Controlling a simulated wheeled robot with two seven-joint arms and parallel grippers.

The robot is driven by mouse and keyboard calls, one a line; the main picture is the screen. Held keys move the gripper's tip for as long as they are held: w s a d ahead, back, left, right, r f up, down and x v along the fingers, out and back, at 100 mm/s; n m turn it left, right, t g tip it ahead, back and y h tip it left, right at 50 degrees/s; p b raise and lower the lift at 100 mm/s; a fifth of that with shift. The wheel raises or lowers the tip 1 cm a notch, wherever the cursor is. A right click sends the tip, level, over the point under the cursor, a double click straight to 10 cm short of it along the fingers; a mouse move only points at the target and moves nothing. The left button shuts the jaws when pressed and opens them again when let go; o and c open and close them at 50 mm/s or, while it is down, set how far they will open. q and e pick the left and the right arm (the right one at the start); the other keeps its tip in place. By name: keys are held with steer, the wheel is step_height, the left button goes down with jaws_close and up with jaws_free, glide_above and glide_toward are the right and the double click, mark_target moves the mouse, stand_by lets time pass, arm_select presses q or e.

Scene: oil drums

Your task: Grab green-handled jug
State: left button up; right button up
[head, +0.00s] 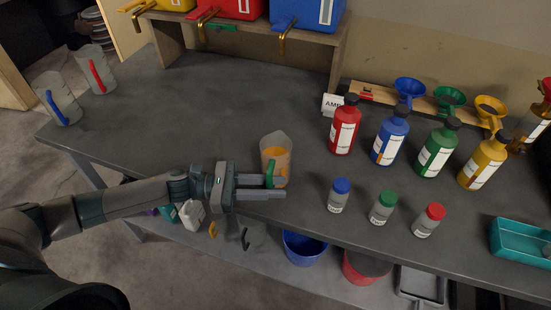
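The green-handled jug (281,157) is a clear jug holding orange liquid. It stands upright near the front edge of the workbench, in the middle of the head view. Its green handle (270,173) faces my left arm. My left gripper (277,187) reaches in from the left at the front of the jug. Its two fingers are apart, with the tips close to the handle. I cannot tell whether they touch it. My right gripper is not in view.
Two jugs, blue-handled (60,107) and red-handled (98,76), stand at the bench's left end. Red (344,128), blue, green and yellow bottles stand at right, behind small capped jars (339,197). A shelf (338,50) bears colored drums. The bench's left-middle is clear.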

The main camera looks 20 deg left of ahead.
arm_select(q)
steer(key=p+x, duration=0.1)
steer(key=x, duration=0.2)
steer(key=shift+s+r, duration=0.1)
steer(key=shift+d, duration=0.15)
steer(key=shift+c, duration=0.5)
jaws_close()
